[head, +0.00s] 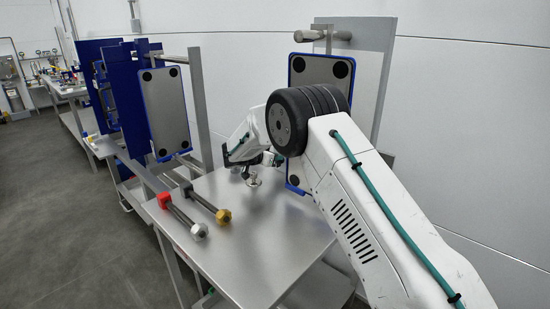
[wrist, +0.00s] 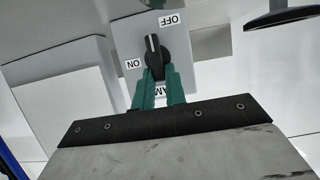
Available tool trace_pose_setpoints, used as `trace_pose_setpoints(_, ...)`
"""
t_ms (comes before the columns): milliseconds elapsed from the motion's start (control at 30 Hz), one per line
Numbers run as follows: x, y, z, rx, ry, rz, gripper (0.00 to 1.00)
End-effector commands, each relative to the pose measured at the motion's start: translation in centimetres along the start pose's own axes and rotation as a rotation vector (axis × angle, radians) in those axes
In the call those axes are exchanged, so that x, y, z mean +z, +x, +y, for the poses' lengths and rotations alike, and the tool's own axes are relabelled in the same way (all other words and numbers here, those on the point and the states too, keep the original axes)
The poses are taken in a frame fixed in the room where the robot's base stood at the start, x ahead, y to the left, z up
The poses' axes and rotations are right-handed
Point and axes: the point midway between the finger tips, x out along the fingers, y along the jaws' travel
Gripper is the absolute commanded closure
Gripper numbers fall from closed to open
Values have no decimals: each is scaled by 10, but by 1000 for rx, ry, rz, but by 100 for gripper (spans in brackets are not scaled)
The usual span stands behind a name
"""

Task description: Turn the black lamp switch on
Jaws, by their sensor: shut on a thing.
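The black lamp switch (wrist: 153,63) is a rotary knob on a light grey plate (wrist: 128,45) in the wrist view. A white line on the knob points up and slightly left in the picture, between an upside-down OFF label (wrist: 170,20) at upper right and an ON label (wrist: 134,64) at left. My gripper (wrist: 160,77) has green fingers shut on the lower part of the knob. A third label below is partly covered by the fingers. In the head view my arm hides the switch.
Blue-edged plates (head: 166,105) stand behind. A white wall (head: 470,130) is at right. Open floor (head: 80,210) lies at left.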

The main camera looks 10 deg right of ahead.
Motion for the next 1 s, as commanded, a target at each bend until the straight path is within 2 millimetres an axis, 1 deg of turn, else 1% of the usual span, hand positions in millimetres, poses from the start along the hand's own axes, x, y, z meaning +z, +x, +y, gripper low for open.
trace_pose_setpoints(167,1,2,-1,19,-45,0,100)
trace_pose_setpoints(367,2,2,-5,66,-157,0,100)
trace_pose_setpoints(1000,9,5,-18,295,-706,-1,100)
